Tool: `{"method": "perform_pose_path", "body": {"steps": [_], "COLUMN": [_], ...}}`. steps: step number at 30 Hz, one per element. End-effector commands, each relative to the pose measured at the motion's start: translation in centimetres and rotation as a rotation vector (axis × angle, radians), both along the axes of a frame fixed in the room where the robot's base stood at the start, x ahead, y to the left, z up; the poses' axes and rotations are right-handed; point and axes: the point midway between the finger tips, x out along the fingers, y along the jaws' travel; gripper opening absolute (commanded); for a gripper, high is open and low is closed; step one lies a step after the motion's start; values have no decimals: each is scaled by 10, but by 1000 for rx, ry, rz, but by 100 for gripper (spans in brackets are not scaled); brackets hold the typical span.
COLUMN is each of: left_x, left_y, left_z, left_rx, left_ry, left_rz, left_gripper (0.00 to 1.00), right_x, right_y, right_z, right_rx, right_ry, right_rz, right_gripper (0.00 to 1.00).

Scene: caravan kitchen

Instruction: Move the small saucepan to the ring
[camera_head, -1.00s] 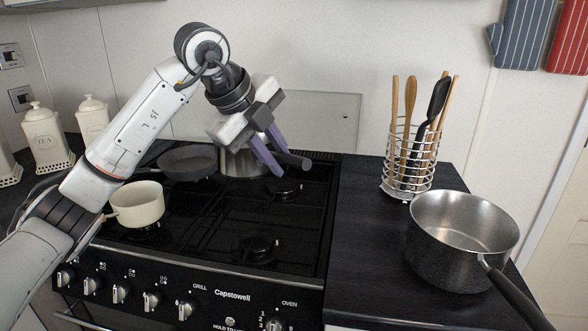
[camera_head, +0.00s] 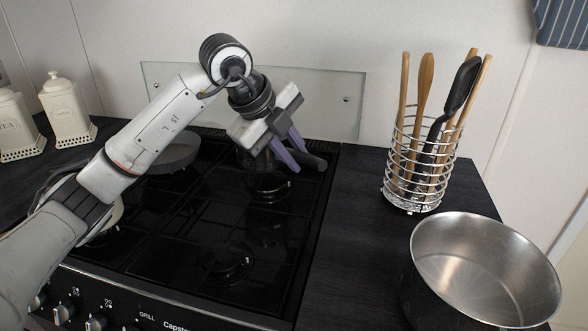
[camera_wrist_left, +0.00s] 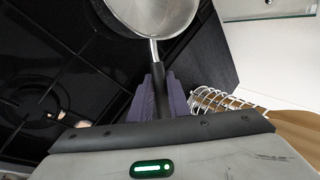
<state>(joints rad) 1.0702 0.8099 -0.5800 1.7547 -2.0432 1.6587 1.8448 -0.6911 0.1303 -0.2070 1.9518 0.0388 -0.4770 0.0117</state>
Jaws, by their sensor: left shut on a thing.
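The small steel saucepan (camera_wrist_left: 150,14) is at the top of the left wrist view, its dark handle (camera_wrist_left: 158,88) running down between my left fingers. In the head view its handle end (camera_head: 311,161) sticks out right of my left gripper (camera_head: 291,160), over the back right of the hob; the gripper and wrist hide most of the pan. My left gripper is shut on the handle. I cannot tell how high the pan is above the hob. Rings show at the back right (camera_head: 270,187) and front right (camera_head: 232,265). My right gripper is not in view.
A larger steel saucepan (camera_head: 480,275) stands on the right worktop, with a wire utensil holder (camera_head: 418,170) behind it. A grey pan (camera_head: 172,153) sits at the back left of the hob. A cream pan, front left, is mostly behind my arm. The front right ring is clear.

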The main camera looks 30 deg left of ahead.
Motion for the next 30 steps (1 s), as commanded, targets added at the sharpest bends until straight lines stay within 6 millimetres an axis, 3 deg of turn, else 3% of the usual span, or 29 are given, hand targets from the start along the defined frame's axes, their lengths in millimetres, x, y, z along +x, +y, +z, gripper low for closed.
{"method": "perform_pose_path", "body": {"steps": [7,22,23,25,30], "left_x": [0,0,0,0,0], "left_y": [1,0,0,0,0], "left_z": [-31,-40,-41,-40,-40], "left_rx": [2,1,1,1,1], "left_ry": [-2,-2,2,2,2], "left_rz": [0,0,0,0,0], "left_gripper": [0,0,19,31,35], "right_x": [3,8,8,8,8], "right_y": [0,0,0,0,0], "right_z": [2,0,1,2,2], "right_rx": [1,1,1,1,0], "right_ry": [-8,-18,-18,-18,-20], "right_rz": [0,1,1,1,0], "right_gripper": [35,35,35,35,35]}}
